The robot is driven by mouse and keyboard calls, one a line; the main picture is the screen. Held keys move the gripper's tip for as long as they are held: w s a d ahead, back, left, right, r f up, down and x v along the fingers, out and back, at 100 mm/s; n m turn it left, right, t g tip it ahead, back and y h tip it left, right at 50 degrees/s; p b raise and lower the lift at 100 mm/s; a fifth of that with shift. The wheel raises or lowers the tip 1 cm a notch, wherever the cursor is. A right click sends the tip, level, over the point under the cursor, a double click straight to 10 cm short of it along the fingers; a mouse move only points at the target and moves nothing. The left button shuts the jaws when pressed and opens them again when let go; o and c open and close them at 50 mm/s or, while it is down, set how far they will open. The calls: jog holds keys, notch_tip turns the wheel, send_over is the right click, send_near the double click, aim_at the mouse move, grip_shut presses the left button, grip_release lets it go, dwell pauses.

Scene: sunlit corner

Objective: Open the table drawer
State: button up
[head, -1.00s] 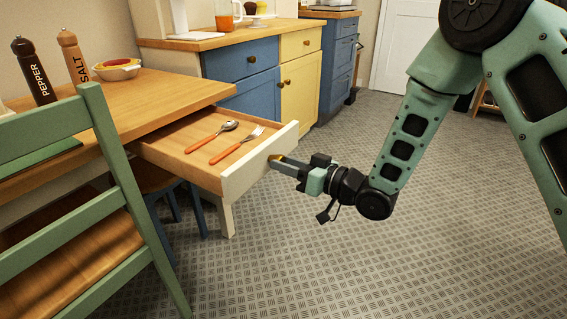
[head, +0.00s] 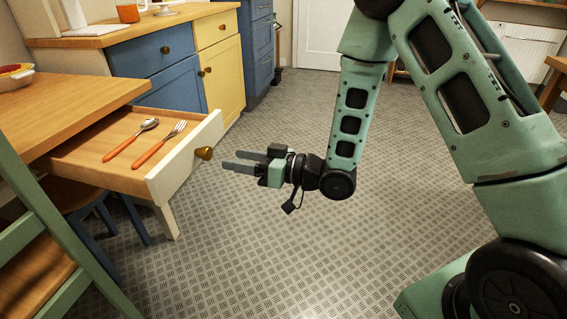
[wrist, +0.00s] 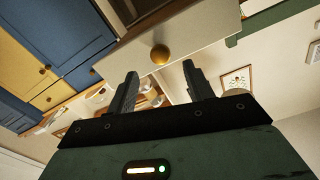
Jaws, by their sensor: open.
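The table drawer (head: 188,160) is pulled well out of the wooden table (head: 60,98). Inside it lie a spoon (head: 132,138) and a fork (head: 160,143) with orange handles. Its round brass knob (head: 204,153) is on the white front and also shows in the wrist view (wrist: 160,54). My gripper (head: 230,160) is open and empty, a short way to the right of the knob and apart from it. In the wrist view the fingers (wrist: 160,85) are spread, with the knob beyond and between them.
A green chair (head: 30,225) stands at the near left. A blue stool (head: 110,205) is under the table and drawer. Blue and yellow cabinets (head: 180,80) stand behind. The grey patterned floor (head: 270,240) around my gripper is clear.

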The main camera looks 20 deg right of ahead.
jog(key=v, duration=1)
jog(key=shift+s+d+p, duration=0.3)
jog(key=shift+p, duration=0.15)
jog(key=w+a+f+n+g+h, duration=0.1)
jog(key=a+f+n+g+h, duration=0.1)
jog(key=a+g+h, duration=0.4)
jog(key=s+r+m+g+h, duration=0.15)
jog(key=s+r+h, duration=0.25)
jog(key=s, duration=0.7)
jog(key=s+r+g+h, duration=0.3)
jog(key=s, duration=0.8)
notch_tip(320, 180, up, 29)
jog(key=p, duration=2.9)
jog(key=shift+a+r+h, duration=0.2)
jog(key=shift+a+h, duration=0.1)
jog(key=shift+a, duration=0.1)
